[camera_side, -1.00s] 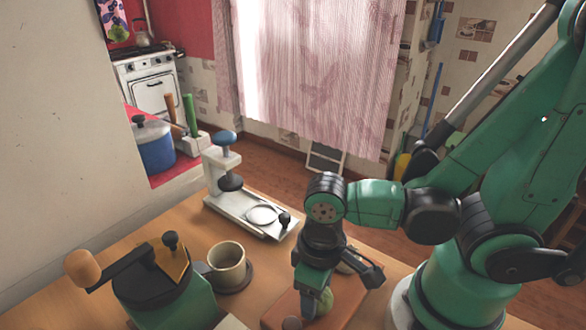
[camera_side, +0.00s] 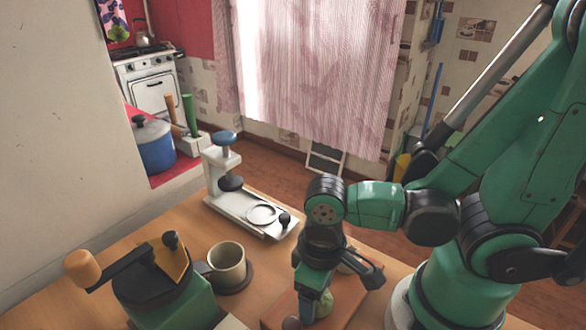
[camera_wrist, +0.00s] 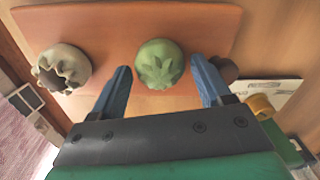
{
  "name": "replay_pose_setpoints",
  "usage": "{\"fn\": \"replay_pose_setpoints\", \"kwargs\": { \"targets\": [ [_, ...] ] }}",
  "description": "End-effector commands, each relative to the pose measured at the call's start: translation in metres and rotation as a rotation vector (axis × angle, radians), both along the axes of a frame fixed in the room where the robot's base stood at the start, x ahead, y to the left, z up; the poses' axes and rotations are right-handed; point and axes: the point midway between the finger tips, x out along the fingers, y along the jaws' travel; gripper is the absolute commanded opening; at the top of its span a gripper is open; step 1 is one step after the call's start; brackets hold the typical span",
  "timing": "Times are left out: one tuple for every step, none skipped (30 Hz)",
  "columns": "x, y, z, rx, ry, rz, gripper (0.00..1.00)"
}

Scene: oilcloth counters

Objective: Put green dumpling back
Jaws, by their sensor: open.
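The green dumpling (camera_wrist: 160,63) sits on a reddish-brown board (camera_wrist: 112,22), with a leaf-like pattern on its top in the wrist view. In the side view the dumpling (camera_side: 324,303) is partly hidden by my gripper. My gripper (camera_wrist: 160,76) is open, its two blue fingers on either side of the dumpling's near edge. I cannot tell whether either finger touches it; gaps show on both sides in the wrist view. The board (camera_side: 345,299) lies at the table's front in the side view.
A pale, crimped dumpling-like piece (camera_wrist: 62,68) sits at left on the board. A dark round piece (camera_wrist: 224,69) is close to the right finger. In the side view, a white press (camera_side: 240,205), a beige cup (camera_side: 227,266) and a green cranked machine (camera_side: 165,285) stand left of my gripper.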

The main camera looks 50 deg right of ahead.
Motion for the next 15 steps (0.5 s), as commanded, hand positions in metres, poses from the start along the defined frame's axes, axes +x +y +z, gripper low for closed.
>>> {"fn": "replay_pose_setpoints", "kwargs": {
  "targets": [
    [0.0, 0.0, 0.003, 0.0, 0.0, 0.0, 0.71],
    [0.0, 0.0, 0.004, 0.0, 0.0, 0.0, 0.71],
    [0.001, 0.0, 0.007, 0.0, 0.0, 0.0, 0.71],
    [0.001, 0.0, 0.009, 0.0, 0.0, 0.0, 0.71],
    [0.001, 0.0, 0.012, 0.0, 0.0, 0.0, 0.71],
    [0.001, 0.0, 0.015, 0.0, 0.0, 0.0, 0.71],
    [0.001, 0.0, 0.018, 0.0, 0.0, 0.0, 0.71],
    [0.001, 0.0, 0.02, 0.0, 0.0, 0.0, 0.71],
    [0.0, 0.0, 0.024, 0.0, 0.0, 0.0, 0.71],
    [0.0, 0.0, 0.026, 0.0, 0.0, 0.0, 0.71],
    [0.0, 0.0, 0.029, 0.0, 0.0, 0.0, 0.71],
    [0.0, 0.0, 0.033, 0.0, 0.0, 0.0, 0.71],
    [0.0, 0.0, 0.036, 0.0, 0.0, 0.0, 0.71],
    [0.001, 0.0, 0.039, 0.0, 0.0, 0.0, 0.71],
    [0.001, 0.0, 0.043, 0.0, 0.0, 0.0, 0.71]
  ]
}}
